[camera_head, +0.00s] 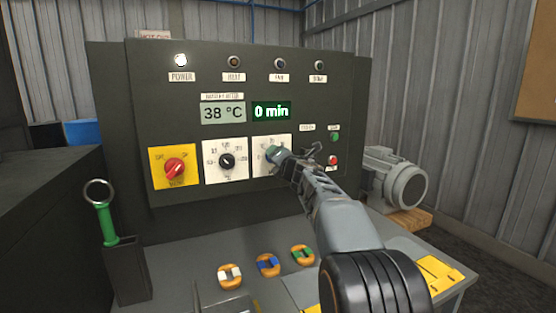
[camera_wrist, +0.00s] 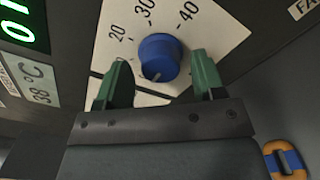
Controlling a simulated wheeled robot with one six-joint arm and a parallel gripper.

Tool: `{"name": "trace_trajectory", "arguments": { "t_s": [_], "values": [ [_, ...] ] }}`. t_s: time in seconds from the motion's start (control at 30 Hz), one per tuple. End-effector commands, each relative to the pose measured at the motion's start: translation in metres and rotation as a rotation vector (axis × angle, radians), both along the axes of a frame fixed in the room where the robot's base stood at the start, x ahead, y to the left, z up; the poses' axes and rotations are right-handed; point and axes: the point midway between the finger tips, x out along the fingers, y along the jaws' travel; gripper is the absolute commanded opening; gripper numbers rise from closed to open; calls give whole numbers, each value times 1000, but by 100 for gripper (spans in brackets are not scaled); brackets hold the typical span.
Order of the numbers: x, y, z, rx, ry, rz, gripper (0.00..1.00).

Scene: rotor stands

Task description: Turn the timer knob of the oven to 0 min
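The oven's timer knob (camera_wrist: 158,57) is blue and sits on a white dial plate (camera_wrist: 110,35) marked 20, 30 and 40 in the wrist view. A light pointer mark shows on its lower edge. The green timer display (camera_head: 271,111) reads 0 min in the head view. My gripper (camera_wrist: 163,66) is open, with one green finger on each side of the knob and visible gaps between. In the head view my gripper (camera_head: 273,154) is at the timer dial (camera_head: 284,141) and hides the knob.
Left of the timer are a black temperature knob (camera_head: 227,160) and a red switch (camera_head: 174,168) on yellow. Green and red buttons (camera_head: 333,160) lie to the right. Rings with coloured bands (camera_head: 268,264) lie on the table below; a green-handled tool (camera_head: 106,223) stands left, a grey motor (camera_head: 398,183) right.

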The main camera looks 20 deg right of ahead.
Motion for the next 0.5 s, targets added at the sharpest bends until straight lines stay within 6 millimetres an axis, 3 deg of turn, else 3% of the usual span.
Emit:
{"name": "trace_trajectory", "arguments": {
  "t_s": [0.33, 0.5],
  "values": [
    [-2, 0, 0, 2, -1, -1, 69],
    [-22, 0, 0, 1, -2, -1, 69]
  ]
}}
